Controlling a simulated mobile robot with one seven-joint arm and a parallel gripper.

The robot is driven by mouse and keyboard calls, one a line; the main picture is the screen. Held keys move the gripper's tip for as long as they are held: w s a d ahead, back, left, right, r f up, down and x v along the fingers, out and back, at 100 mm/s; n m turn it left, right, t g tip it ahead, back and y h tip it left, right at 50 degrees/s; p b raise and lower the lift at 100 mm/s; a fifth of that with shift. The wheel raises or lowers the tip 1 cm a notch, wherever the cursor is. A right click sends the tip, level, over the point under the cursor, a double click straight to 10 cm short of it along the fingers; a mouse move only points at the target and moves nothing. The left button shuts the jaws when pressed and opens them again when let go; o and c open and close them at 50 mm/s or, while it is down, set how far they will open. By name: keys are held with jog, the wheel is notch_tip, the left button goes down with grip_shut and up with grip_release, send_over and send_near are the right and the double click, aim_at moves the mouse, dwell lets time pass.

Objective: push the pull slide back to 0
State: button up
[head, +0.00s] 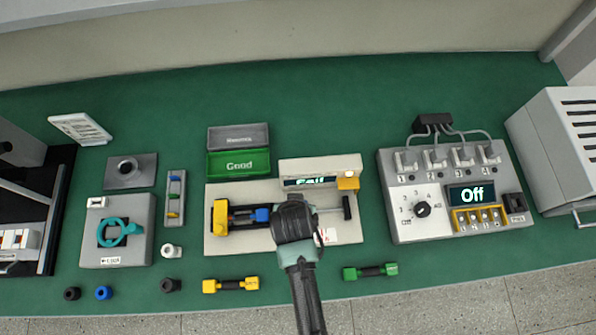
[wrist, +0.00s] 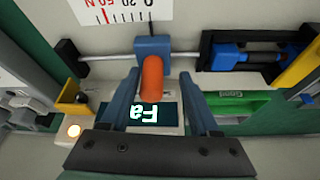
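The pull slide is a blue block (wrist: 154,46) with an orange knob (wrist: 152,78), riding on a metal rod (wrist: 105,57) in the wrist view. My gripper (wrist: 158,74) is open, with one finger on each side of the knob and visible gaps beside it. A white scale plate (wrist: 112,10) with 0, 20 and 50 N lies beside the slide; the pointer reading is unclear. The display (wrist: 140,113) shows part of "Fail". In the head view my gripper (head: 296,218) is over the tester (head: 222,244) and hides the slide.
A yellow and black clamp (head: 222,216) with a blue part is at the tester's left. A black rod end (head: 347,207) is at its right. Grey and green bins (head: 238,163) stand behind. A control box (head: 410,236) reading "Off" is to the right. Dumbbell-shaped parts (head: 231,284) lie in front.

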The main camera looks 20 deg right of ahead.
jog(key=shift+d, duration=0.2)
jog(key=shift+s+r, duration=0.1)
jog(key=v, duration=1.2)
jog(key=shift+s+a+r, duration=0.15)
jog(key=shift+a+r, duration=0.05)
jog(key=shift+r, duration=0.15)
